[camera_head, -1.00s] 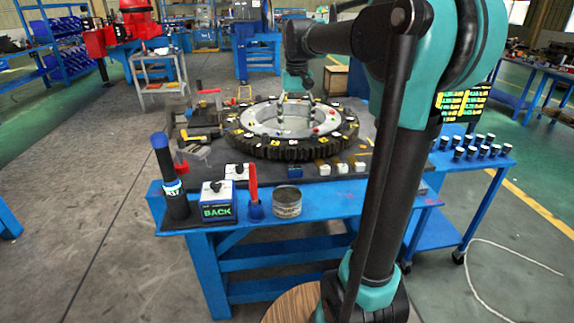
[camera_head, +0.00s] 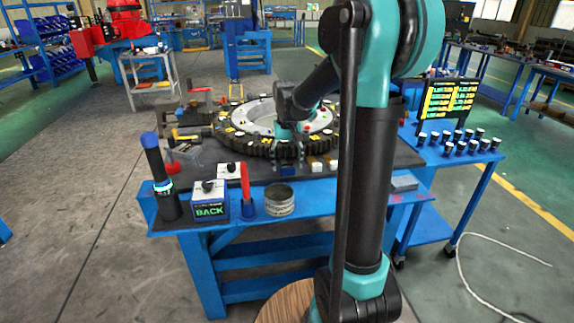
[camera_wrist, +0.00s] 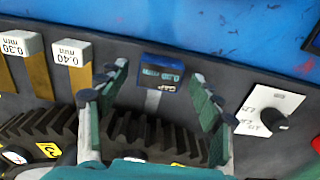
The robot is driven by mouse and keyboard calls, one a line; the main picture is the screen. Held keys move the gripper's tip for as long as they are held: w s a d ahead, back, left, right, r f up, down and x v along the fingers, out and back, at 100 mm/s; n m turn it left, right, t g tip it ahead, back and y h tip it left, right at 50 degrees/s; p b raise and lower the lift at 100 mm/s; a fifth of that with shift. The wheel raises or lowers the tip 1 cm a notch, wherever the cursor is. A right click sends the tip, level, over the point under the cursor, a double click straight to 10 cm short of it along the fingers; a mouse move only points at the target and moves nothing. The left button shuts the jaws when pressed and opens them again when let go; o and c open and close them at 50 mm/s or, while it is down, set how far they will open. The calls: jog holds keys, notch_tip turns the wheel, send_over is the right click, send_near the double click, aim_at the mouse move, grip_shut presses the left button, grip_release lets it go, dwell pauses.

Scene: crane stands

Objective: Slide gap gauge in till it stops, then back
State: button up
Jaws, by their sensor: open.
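The gap gauge (camera_wrist: 162,70) is a small dark-blue block with a lettered face, at the dark bench top's front edge in the wrist view. A pale strip runs from it toward the toothed black ring (camera_wrist: 145,130). My gripper (camera_wrist: 158,82) is open, with one finger on each side of the gauge and a gap to both. Nothing is held. In the head view my gripper (camera_head: 285,148) is over the front rim of the ring (camera_head: 245,142), and the gauge (camera_head: 288,170) shows just below it. Whether the strip's end enters a gap between teeth is unclear.
White-headed gauges marked 0.30 (camera_wrist: 20,44) and 0.40 (camera_wrist: 72,53) lie left of my fingers. A white knob plate (camera_wrist: 268,110) is on the right. A BACK box (camera_head: 209,201), red-handled tool (camera_head: 246,190) and tin (camera_head: 280,200) stand along the front.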

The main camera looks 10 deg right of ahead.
aim_at(285, 156)
jog(key=shift+f, duration=0.3)
jog(key=shift+c, duration=0.5)
jog(key=c, duration=1.1)
jog(key=shift+o, duration=0.2)
jog(key=shift+w, duration=2.5)
jog(key=o, duration=1.2)
jog(key=shift+c, duration=0.2)
notch_tip(285, 156, up, 12)
